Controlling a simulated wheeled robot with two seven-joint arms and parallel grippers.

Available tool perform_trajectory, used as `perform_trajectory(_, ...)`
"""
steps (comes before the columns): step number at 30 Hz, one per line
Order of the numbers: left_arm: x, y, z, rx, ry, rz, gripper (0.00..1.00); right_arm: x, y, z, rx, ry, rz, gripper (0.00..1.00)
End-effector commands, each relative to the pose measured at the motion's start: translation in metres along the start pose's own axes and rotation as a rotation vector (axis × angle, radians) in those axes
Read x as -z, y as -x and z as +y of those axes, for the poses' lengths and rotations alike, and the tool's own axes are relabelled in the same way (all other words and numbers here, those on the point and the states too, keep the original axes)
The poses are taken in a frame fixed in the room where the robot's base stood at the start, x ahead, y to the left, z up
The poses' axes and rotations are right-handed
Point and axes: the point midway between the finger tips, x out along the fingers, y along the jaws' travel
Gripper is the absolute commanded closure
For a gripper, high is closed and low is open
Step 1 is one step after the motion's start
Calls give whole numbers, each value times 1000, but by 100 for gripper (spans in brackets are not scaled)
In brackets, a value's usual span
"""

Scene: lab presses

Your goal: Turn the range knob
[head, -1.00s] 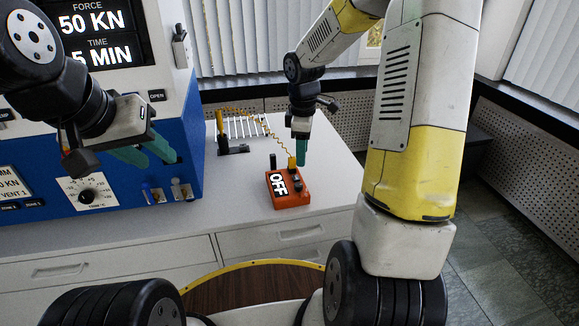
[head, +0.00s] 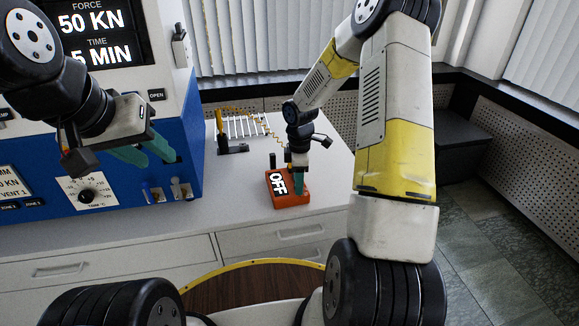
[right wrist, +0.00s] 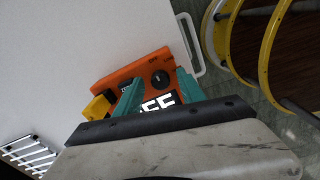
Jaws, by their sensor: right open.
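An orange control box (head: 288,198) with a lit OFF display stands on the white bench. In the right wrist view, the orange box (right wrist: 118,77) has a round black knob (right wrist: 161,78). Its label is too small to read. My right gripper (head: 300,172) points down over the box. In the right wrist view, its two teal fingers (right wrist: 158,84) are apart, with the knob showing between and just past their tips; contact cannot be told. My left gripper (head: 146,155) is open and empty in front of the blue press, away from the box.
The blue and white press (head: 120,185) at left has a TRIM dial (head: 86,195) and small levers (head: 178,188). A wire rack (head: 246,127) stands behind the box. A yellow block (right wrist: 96,107) sits at the box's side. Bare bench lies in front of the box.

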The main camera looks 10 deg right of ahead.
Motion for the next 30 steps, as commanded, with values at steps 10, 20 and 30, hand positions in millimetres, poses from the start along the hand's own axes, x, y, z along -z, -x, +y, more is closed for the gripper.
perform_trajectory(10, 0, 0, 0, 0, 0, 0, 64, 0, 0, 0, 0, 0, 0, 87)
perform_trajectory(20, 0, 0, 0, 0, 0, 0, 64, 0, 0, 0, 0, -10, 0, 100)
perform_trajectory(30, 0, 0, 0, 0, 0, 0, 64, 1, 1, 0, 0, -161, 0, 100)
